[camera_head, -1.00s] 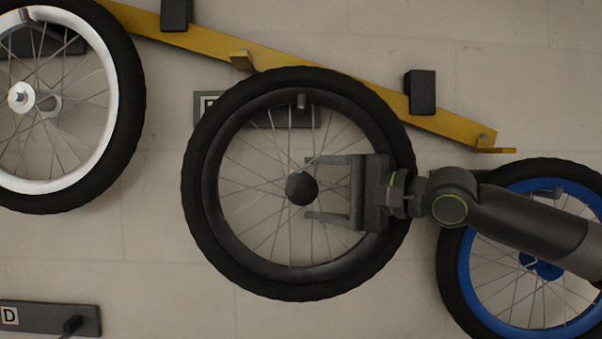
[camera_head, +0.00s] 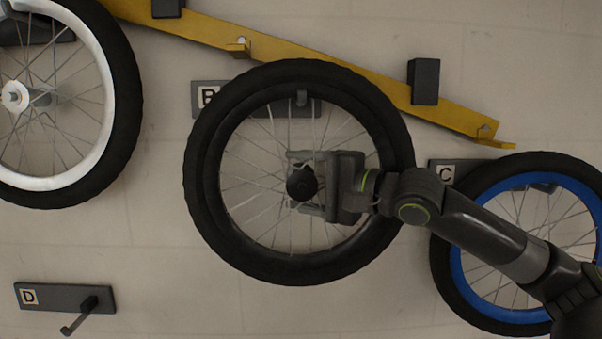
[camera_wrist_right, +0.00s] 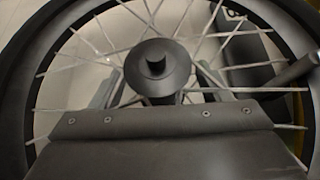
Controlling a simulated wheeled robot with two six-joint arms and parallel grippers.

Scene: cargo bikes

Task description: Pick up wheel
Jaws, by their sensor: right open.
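A wheel with a black rim and black tyre (camera_head: 207,185) hangs in the middle of the head view, in front of the plate marked B. My right gripper (camera_head: 300,184) is open, its two fingers on either side of the wheel's black hub (camera_head: 301,183). In the right wrist view the hub (camera_wrist_right: 157,67) stands between the fingers, which show only in part behind the spokes. I cannot tell whether the fingers touch the hub. My left gripper is not in view.
A white-rimmed wheel (camera_head: 122,100) hangs at the left, a blue-rimmed wheel (camera_head: 445,265) at the right behind my arm, by plate C (camera_head: 443,172). A yellow bar (camera_head: 330,70) with black blocks runs above. Plate D (camera_head: 60,298) has an empty hook.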

